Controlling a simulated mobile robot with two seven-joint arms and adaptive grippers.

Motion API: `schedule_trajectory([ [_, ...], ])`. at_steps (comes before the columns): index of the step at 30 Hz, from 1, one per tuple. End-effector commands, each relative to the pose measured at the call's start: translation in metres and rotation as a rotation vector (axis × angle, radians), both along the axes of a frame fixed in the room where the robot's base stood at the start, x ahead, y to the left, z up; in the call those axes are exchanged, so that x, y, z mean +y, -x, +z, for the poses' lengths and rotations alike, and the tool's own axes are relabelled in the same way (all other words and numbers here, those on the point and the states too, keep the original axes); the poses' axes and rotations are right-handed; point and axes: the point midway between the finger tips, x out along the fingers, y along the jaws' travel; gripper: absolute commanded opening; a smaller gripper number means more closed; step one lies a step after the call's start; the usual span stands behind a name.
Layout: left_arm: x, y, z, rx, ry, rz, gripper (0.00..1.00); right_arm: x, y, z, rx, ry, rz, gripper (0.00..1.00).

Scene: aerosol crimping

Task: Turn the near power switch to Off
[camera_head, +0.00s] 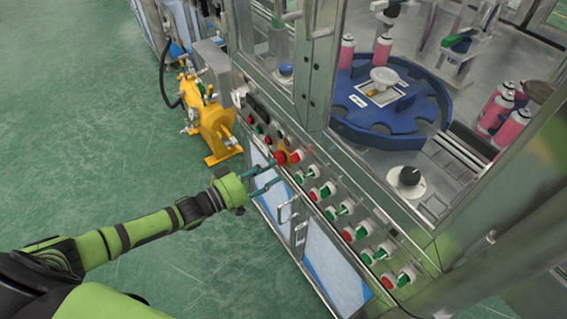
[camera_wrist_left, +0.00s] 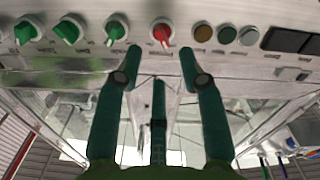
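My left gripper (camera_head: 266,177) reaches the front control panel of the machine from the left. My right gripper is in neither view.
Red and green switches (camera_head: 328,189) run along the panel. Door handles (camera_head: 286,211) stick out below it. A blue turntable (camera_head: 390,125) and pink cans (camera_head: 347,51) are behind the frame. A yellow pump (camera_head: 214,128) stands on the floor at left. The green floor (camera_head: 90,120) is clear.

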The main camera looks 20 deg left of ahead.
Motion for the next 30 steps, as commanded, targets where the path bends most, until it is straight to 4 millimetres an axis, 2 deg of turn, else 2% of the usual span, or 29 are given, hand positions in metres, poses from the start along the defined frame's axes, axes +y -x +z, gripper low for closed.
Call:
schedule_trajectory([
  [3, 0.016, 0.02, -0.001, 0.004, -0.002, 0.0, 0.4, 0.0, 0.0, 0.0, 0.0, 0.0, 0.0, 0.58],
  [9, 0.03, 0.039, 0.0, 0.001, 0.0, -0.001, 0.4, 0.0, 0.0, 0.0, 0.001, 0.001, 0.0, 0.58],
  [27, 0.033, 0.043, 0.0, 0.0, 0.002, 0.0, 0.4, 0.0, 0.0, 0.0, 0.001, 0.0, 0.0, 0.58],
  [30, 0.036, 0.042, -0.008, 0.005, -0.017, 0.015, 0.4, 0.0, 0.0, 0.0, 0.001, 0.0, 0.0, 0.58],
])
